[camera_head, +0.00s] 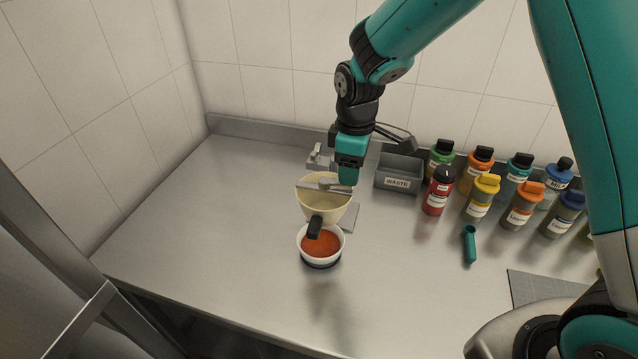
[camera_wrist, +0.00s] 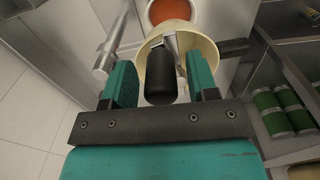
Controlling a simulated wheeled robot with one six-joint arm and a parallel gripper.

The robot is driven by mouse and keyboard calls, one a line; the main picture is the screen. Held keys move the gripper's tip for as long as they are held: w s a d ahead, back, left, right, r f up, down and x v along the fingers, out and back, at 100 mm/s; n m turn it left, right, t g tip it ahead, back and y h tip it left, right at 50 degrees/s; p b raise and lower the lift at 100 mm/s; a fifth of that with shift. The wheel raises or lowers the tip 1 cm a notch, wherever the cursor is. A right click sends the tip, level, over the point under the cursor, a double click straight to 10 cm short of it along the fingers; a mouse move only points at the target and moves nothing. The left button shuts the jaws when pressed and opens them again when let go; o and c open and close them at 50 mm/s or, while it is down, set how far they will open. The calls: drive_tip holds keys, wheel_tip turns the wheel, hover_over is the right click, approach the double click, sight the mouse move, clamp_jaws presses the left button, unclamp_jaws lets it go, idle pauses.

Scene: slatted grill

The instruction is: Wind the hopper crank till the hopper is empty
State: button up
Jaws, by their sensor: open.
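The cream hopper (camera_head: 322,208) stands on the counter with a metal bar across its top. It also shows in the wrist view (camera_wrist: 209,50); its fill level is not clear. A short black part (camera_head: 315,226) juts from its front over a white bowl (camera_head: 320,261) of orange-red contents. The bowl shows at the top of the wrist view (camera_wrist: 195,14). In the wrist view the crank's black grip (camera_wrist: 164,78) lies between the fingers of my gripper (camera_wrist: 160,84), with gaps on both sides. My gripper (camera_head: 348,180) is open, at the hopper's back right rim.
A grey waste bin (camera_head: 399,174) stands just right of my gripper. Several capped bottles (camera_head: 482,197) stand farther right, with a teal scoop (camera_head: 470,245) in front. Tiled walls close off the back and left. The counter's left side (camera_head: 215,225) is clear.

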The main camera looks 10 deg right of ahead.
wheel_tip(320, 180, up, 7)
drive_tip(key=p, duration=0.5)
drive_tip(key=shift+f, duration=0.1)
drive_tip(key=shift+s+f+b, duration=0.1)
drive_tip(key=shift+b, duration=0.25)
drive_tip(key=s+a+f+m+y+b, duration=0.2)
drive_tip(key=s+b, duration=0.7)
drive_tip(key=s, duration=0.4)
drive_tip(key=s+a+f+m+y+b, duration=0.2)
drive_tip(key=s+m+b, duration=0.1)
drive_tip(key=s+b, duration=0.6)
drive_tip(key=s, duration=0.3)
drive_tip(key=shift+s+f, duration=0.15)
drive_tip(key=shift+s, duration=0.25)
